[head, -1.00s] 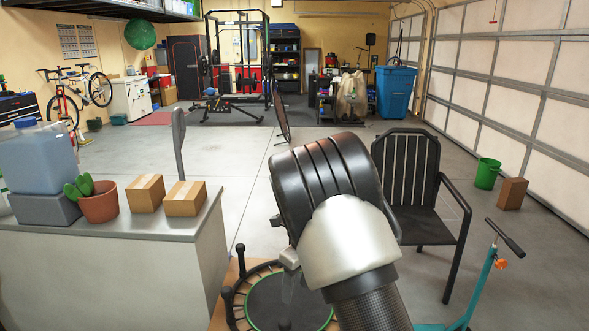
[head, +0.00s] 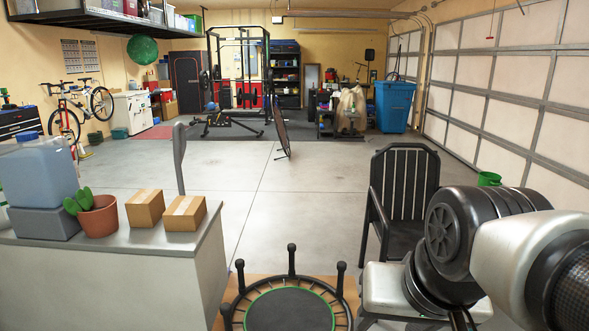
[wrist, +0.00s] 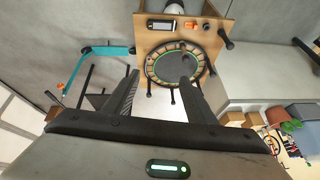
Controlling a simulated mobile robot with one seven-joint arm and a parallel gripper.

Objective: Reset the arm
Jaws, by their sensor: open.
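My arm (head: 480,240) is at the lower right of the head view, a black joint and a silver link in front of the black chair. Its lower end runs off the bottom of that view. In the wrist view my gripper (wrist: 160,78) is open, its two dark fingers spread wide. No object is held between the fingers. The round trampoline-like frame with a green ring (wrist: 177,62) lies beyond the fingertips; whether anything touches it cannot be told, but it looks apart.
A counter (head: 110,245) on the left holds two boxes (head: 165,209), a potted cactus (head: 98,215) and a blue container (head: 38,172). The black chair (head: 404,185) stands behind my arm. A teal scooter (wrist: 100,50) shows in the wrist view. The middle floor (head: 300,190) is clear.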

